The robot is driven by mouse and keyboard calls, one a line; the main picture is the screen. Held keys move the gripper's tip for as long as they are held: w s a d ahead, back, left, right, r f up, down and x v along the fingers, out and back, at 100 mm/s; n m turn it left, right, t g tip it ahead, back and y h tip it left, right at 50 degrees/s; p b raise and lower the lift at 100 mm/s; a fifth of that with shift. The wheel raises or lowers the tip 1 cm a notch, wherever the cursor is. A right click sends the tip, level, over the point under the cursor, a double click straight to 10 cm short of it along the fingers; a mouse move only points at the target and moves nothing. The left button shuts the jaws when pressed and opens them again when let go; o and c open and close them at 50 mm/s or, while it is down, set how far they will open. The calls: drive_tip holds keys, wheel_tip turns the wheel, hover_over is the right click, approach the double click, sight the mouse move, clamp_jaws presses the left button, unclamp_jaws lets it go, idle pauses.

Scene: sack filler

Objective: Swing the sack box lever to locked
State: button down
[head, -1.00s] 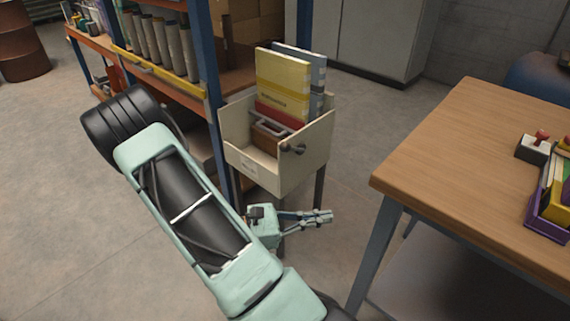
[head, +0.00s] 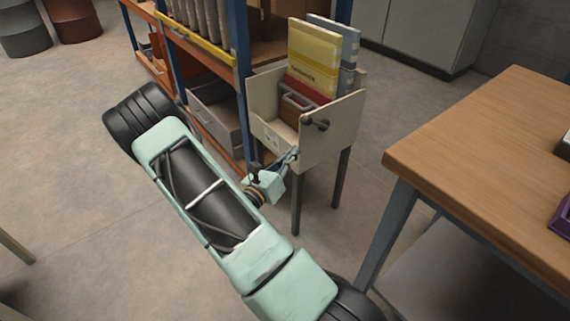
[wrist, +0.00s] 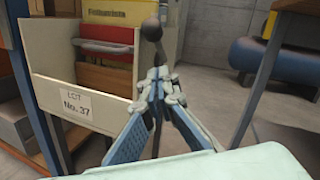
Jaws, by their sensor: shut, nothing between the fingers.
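The sack box (head: 335,135) is a cream open-topped box on dark legs. Its lever (head: 317,124) is a short dark arm with a round knob on the right-hand wall. In the wrist view the dark ball knob (wrist: 152,29) shows just above and beyond my fingertips. My gripper (wrist: 160,76) is shut and empty, with its fingertips together. In the head view my gripper (head: 291,157) is at the front of the box, below the lever. I cannot tell whether the fingertips touch the lever; they look apart from the knob.
The box holds a yellow sack (head: 313,62), a grey-blue one (head: 347,50) and a red item (wrist: 107,37). A label (wrist: 76,106) reads "LOT No. 37". Blue-framed shelving (head: 243,60) stands close left. A wooden table (head: 480,140) stands right, with a floor gap between.

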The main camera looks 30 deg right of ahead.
drive_tip(key=shift+w+d+r+b, duration=0.25)
drive_tip(key=shift+w+d+r, duration=0.3)
drive_tip(key=shift+d, duration=0.3)
drive_tip(key=shift+w+d+r+b, duration=0.2)
drive_tip(key=shift+w+d+r, duration=0.3)
drive_tip(key=shift+d, duration=0.3)
drive_tip(key=shift+w+d+r+b, duration=0.25)
drive_tip(key=shift+w+d+r, duration=0.3)
drive_tip(key=shift+d, duration=0.3)
